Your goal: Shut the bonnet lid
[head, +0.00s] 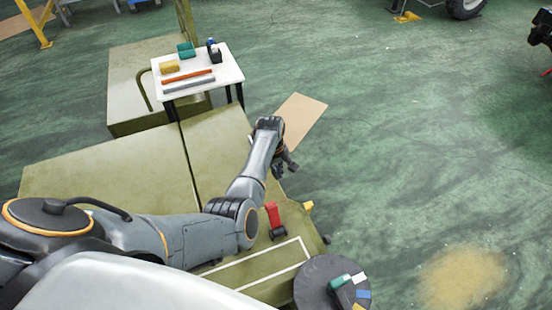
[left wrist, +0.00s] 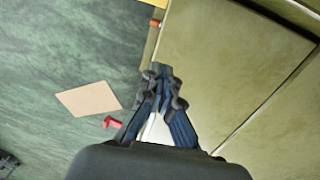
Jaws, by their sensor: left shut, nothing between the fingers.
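The olive-green chassis body (head: 95,170) spreads under my left arm, with large flat panels and a dark seam between them. I cannot tell for sure which panel is the bonnet lid; the panel right of the seam (head: 212,140) looks flat. In the left wrist view an olive panel (left wrist: 225,65) fills the right side. My left gripper (head: 287,167) is over the right edge of the body, fingers together and empty. Its fingers (left wrist: 160,75) show closed at that panel's edge in the left wrist view; contact cannot be told. My right gripper is out of view.
A white table (head: 225,72) with small boxes and bars stands behind the panels. A red part (head: 273,215) sits on the body near my forearm. A round dark tray (head: 312,293) is at the front. A tan sheet (head: 308,112) lies on the floor; the green floor at right is open.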

